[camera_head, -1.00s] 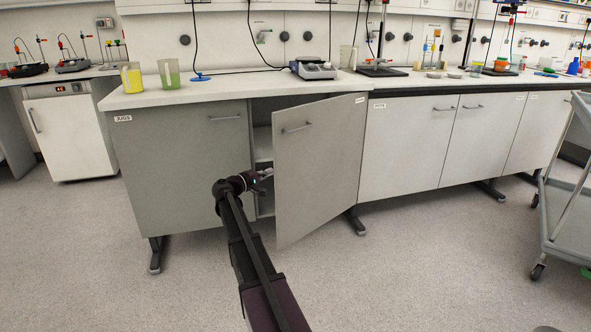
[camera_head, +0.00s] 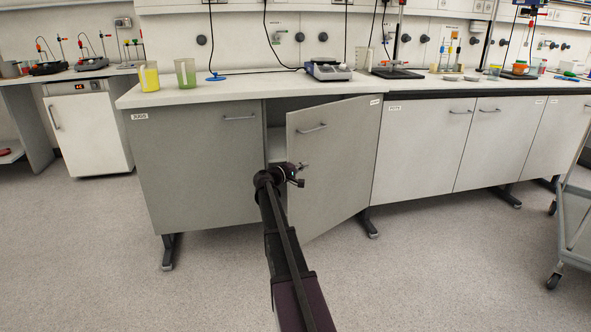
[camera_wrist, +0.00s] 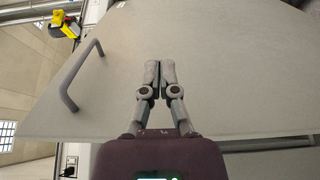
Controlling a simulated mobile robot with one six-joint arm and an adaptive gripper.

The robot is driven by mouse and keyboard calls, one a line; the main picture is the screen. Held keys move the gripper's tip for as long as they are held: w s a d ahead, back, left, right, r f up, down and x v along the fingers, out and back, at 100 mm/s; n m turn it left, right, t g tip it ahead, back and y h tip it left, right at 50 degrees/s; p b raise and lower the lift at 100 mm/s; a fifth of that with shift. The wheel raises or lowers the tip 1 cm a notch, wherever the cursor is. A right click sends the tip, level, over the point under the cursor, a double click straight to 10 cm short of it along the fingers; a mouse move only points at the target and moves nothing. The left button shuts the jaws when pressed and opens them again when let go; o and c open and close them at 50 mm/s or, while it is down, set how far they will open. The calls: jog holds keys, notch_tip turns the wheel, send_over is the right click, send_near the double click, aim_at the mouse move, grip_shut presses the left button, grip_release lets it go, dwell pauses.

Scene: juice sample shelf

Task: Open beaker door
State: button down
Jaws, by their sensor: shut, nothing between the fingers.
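A grey cabinet door (camera_head: 335,165) stands partly open in the head view, hinged at its right side, with a bar handle (camera_head: 312,129) near its upper left. A dark gap with a shelf shows to its left. The label at its top right is too small to read. My gripper (camera_head: 301,174) overlaps the door's left edge, below the handle. In the wrist view the gripper's fingers (camera_wrist: 155,78) are shut and empty, in front of the panel that bears the handle (camera_wrist: 80,75). Whether they touch the panel I cannot tell.
A closed door (camera_head: 200,170) labelled like JUGS is at the left. Closed cabinets (camera_head: 425,150) stand at the right. Jugs with yellow (camera_head: 149,77) and green (camera_head: 185,73) tints stand on the counter. A trolley (camera_head: 575,225) stands at the right edge. The floor in front is clear.

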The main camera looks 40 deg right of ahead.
jog(key=s, duration=0.3)
jog(key=shift+s+d, duration=0.15)
jog(key=shift+d, duration=0.15)
jog(key=shift+s, duration=0.2)
dwell(1.0)
jog(key=shift+w, duration=0.1)
dwell(0.9)
jog(key=w+a, duration=0.6)
jog(key=a, duration=0.3)
jog(key=shift+a, duration=0.35)
jog(key=shift+w, duration=0.1)
